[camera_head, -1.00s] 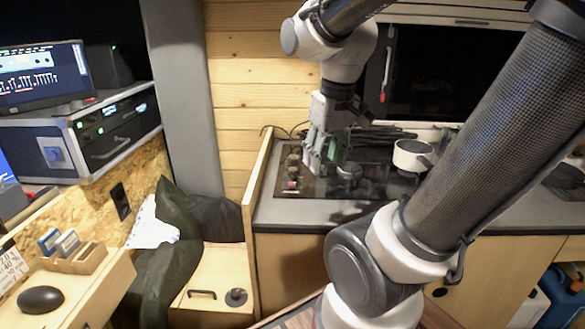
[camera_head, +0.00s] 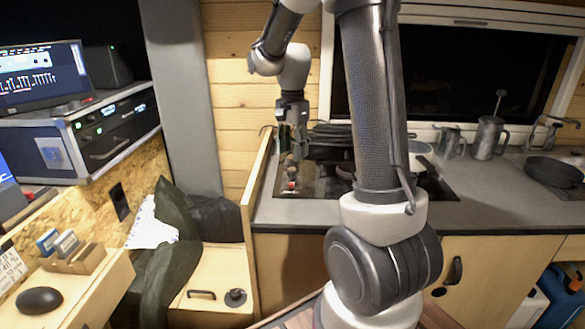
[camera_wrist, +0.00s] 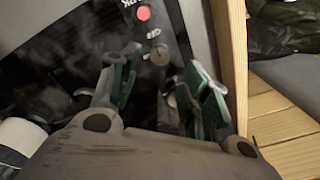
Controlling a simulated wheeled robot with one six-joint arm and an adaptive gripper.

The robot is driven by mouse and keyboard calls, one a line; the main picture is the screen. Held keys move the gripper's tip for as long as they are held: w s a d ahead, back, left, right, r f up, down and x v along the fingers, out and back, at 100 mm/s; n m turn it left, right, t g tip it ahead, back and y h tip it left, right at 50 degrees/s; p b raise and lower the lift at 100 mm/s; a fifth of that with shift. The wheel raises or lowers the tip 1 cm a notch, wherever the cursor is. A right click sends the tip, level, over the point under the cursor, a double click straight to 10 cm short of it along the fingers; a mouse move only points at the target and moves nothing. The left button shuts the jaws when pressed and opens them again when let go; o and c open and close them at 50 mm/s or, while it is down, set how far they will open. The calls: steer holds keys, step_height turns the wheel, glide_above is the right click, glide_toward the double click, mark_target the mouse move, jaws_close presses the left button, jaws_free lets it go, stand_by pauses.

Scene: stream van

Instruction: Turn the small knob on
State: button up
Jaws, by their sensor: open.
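The black hob panel (camera_head: 320,185) is set in the counter and carries a strip of controls along its left side. A darker second knob shape (camera_wrist: 180,97) shows partly behind the right finger. Which of them is the small knob I cannot tell for certain. My gripper (camera_head: 292,152) points down over the strip; in the wrist view its green-padded fingers (camera_wrist: 163,78) are apart and empty, on either side of the strip. Contact is not visible.
A wooden side panel (camera_head: 259,185) stands close to the left of the hob. A white pot (camera_head: 420,152) stands to the right, partly behind my arm. Metal jugs (camera_head: 488,138) and a dark pan (camera_head: 553,171) stand farther right on the counter.

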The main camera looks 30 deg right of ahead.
mark_target(293, 168)
step_height(293, 168, down, 7)
steer(key=shift+r, duration=0.2)
steer(key=c, duration=1)
